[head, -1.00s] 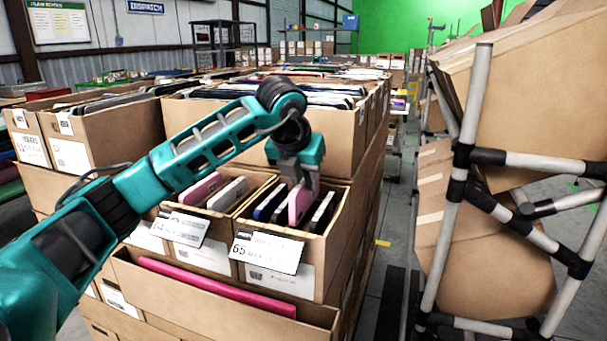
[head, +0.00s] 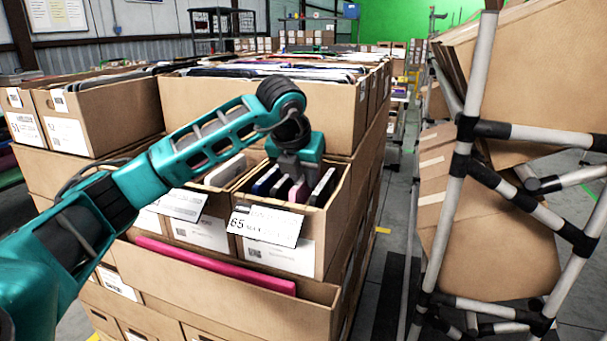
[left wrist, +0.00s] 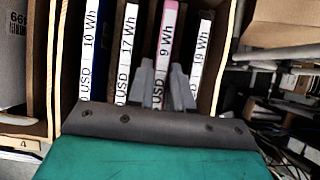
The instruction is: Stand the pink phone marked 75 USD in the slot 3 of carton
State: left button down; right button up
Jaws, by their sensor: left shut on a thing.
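The pink phone (head: 298,192) stands upright in the carton (head: 277,257) whose tag reads 65, third from the left in its row. In the left wrist view the pink phone (left wrist: 168,30) shows a white label with "USD" and "9 Wh"; the price number is hidden. My left gripper (head: 293,173) comes from above and is shut on the pink phone, with its fingers (left wrist: 162,72) on either side of it. Dark and white-labelled phones (left wrist: 128,45) stand to its left, and another phone (left wrist: 200,50) to its right. Slot numbers cannot be read. My right gripper is out of view.
A neighbouring carton (head: 200,232) stands to the left. A magenta item (head: 215,265) lies in the long front carton (head: 320,293). A fuller carton (head: 335,125) stands behind. A pipe rack (head: 455,190) with tilted cartons is at right, across an open aisle.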

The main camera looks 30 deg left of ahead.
pick_arm(q)
jog(key=shift+f, duration=0.3)
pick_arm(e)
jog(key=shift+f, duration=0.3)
pick_arm(q)
jog(key=c, duration=0.9)
grip_release()
jog(key=shift+c, duration=0.2)
jog(key=w+r+p+v, duration=0.1)
jog(key=p+v, duration=0.3)
jog(key=v, duration=0.6)
jog(key=w+a+r+p+v, duration=0.1)
jog(key=p+v, duration=0.4)
jog(key=v, duration=0.5)
jog(key=shift+w+r+p, duration=0.3)
jog(key=shift+w+r, duration=0.2)
jog(key=shift+w, duration=0.2)
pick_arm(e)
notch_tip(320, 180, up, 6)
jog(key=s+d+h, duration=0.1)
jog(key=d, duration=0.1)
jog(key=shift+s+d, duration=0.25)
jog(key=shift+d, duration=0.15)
